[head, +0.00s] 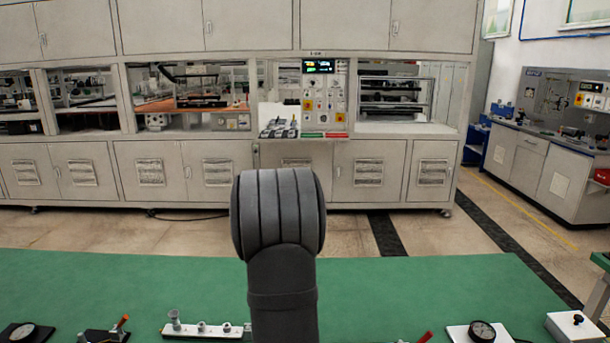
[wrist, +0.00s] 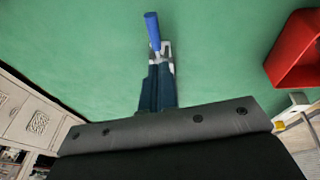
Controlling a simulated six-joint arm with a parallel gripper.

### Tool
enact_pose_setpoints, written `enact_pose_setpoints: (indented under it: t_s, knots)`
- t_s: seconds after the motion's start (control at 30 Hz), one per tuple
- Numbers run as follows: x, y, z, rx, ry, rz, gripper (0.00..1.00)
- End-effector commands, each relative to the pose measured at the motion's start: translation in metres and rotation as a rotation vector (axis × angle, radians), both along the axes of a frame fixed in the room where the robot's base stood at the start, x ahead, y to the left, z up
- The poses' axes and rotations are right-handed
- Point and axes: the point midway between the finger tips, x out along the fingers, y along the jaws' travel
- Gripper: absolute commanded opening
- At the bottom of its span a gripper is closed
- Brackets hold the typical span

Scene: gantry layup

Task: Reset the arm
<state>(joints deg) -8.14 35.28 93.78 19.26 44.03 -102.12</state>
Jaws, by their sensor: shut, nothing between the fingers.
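My gripper (wrist: 158,72) shows in the wrist view as two dark blue fingers, close together and shut with nothing between them. It points toward the green work surface (wrist: 90,60). A tool with a blue handle (wrist: 152,30) and a pale metal part (wrist: 167,48) shows just beyond the fingertips; I cannot tell the gap between them. In the head view my grey arm stands upright in the middle, and the gripper is not visible there.
The table's middle is mostly clear. A red bin (wrist: 296,50) lies right in the wrist view.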

Motion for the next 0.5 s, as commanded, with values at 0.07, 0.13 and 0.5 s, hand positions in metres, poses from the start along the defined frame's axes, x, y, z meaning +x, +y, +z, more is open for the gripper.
enact_pose_setpoints:
  t_s: [0.07,0.13,0.5]
  knots:
    - [0.001,0.002,0.000,-0.037,-0.004,0.003,0.00]
    - [0.002,0.004,0.000,-0.069,-0.009,0.002,0.00]
    - [0.006,0.015,0.004,-0.242,-0.029,0.001,0.00]
